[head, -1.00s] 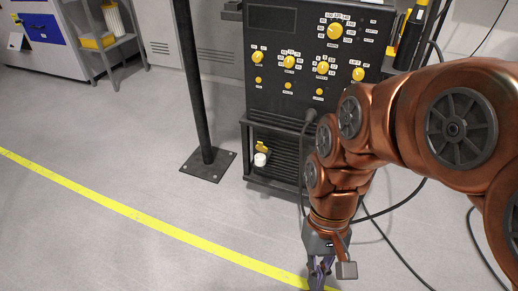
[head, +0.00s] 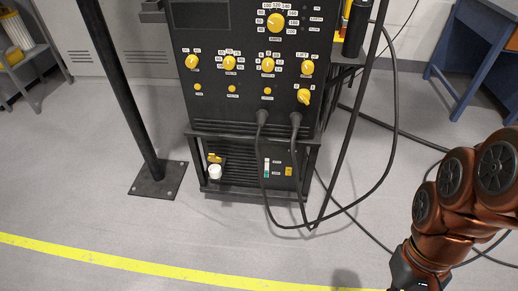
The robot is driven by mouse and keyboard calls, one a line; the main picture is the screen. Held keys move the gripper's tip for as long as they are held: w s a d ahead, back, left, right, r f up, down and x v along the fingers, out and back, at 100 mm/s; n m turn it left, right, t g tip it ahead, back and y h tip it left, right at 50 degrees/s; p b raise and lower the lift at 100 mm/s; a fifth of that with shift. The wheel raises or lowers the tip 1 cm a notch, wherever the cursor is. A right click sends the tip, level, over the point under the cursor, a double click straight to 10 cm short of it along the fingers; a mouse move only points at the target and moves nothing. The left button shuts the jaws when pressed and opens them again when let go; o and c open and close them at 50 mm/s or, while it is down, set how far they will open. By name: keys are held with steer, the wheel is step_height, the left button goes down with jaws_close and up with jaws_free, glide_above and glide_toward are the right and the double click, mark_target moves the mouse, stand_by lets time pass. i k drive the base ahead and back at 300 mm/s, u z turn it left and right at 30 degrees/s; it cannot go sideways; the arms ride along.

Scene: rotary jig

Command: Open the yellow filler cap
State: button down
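A small yellow filler cap (head: 215,158) shows low on the left of the black machine's front. It sits just above a short white round neck (head: 215,171). At this size I cannot tell whether the cap is closed on the neck or tilted off it. My gripper (head: 401,276) is at the bottom edge, right of centre, well to the right of the cap and apart from it. Only its dark upper part shows. Its fingertips are cut off by the frame, so I cannot see whether they are open or hold anything.
The black machine (head: 250,112) has yellow knobs and two thick cables that loop down in front of its lower right. A dark post (head: 125,95) on a floor plate stands to the left. A blue table (head: 465,85) is at the far right. The floor in front is clear.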

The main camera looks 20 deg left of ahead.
mark_target(213, 158)
steer(key=z, duration=0.25)
steer(key=i, duration=0.9)
steer(key=u, duration=4.5)
